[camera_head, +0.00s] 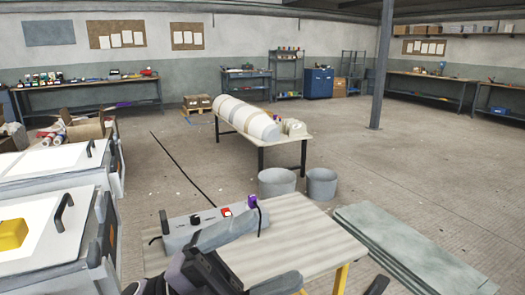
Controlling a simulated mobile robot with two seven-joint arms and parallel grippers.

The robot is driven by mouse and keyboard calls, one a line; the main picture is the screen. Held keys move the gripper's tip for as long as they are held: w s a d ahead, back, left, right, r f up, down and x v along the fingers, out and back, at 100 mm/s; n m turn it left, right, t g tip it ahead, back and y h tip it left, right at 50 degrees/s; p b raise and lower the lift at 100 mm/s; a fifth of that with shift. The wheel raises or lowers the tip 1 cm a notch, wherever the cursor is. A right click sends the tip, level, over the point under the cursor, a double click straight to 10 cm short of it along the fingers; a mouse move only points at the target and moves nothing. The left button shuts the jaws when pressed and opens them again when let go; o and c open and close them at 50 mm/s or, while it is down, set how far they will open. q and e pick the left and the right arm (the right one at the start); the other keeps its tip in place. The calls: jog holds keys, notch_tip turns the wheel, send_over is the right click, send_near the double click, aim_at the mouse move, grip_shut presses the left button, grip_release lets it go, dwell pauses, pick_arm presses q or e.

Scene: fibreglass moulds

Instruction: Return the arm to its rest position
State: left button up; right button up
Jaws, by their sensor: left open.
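My left gripper (208,268) is at the bottom of the head view, dark and low over the near edge of a wood-topped table (310,247). It is open, and I see nothing held in it. Part of my arm shows around it, cut off by the bottom edge. A grey box (182,224) with a red switch and a purple-topped item lies on the table just beyond the gripper. My right gripper is not clearly in view; only a small dark part shows at the bottom right.
White cabinets (50,214) with black handles stand close on the left. Grey-green sheets (408,250) are stacked on the right. Two grey buckets (277,182) stand beyond the table, before a bench with a long white mould (246,118). The floor at right is open around a post (381,75).

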pick_arm(q)
jog(key=w+a+f+n+t+y, duration=0.2)
jog(key=a+f+n+t+y, duration=0.25)
jog(key=f+n+t, duration=0.35)
jog(key=w+a+f+n+t+y+p, duration=0.1)
jog(key=w+a+f+n+t+y, duration=0.2)
jog(key=f+n+y, duration=0.5)
jog(key=w+a+f+n+t+y, duration=0.1)
jog(key=a+f+n+t+y, duration=0.5)
jog(key=n, duration=0.5)
jog(key=s+a+f+n+g+y, duration=0.2)
jog(key=s+a+f+n+g, duration=0.1)
jog(key=s+f, duration=0.4)
jog(key=s+a+f+n+g+y, duration=0.1)
jog(key=s+a+f+n+g, duration=0.2)
jog(key=s+f, duration=0.4)
notch_tip(320, 180, down, 4)
jog(key=shift+s+a+r+n+y, duration=0.1)
jog(key=shift+s+a+n+y, duration=0.1)
jog(key=shift+s+n+y, duration=0.15)
jog(key=shift+w, duration=0.1)
jog(key=shift+c, duration=0.3)
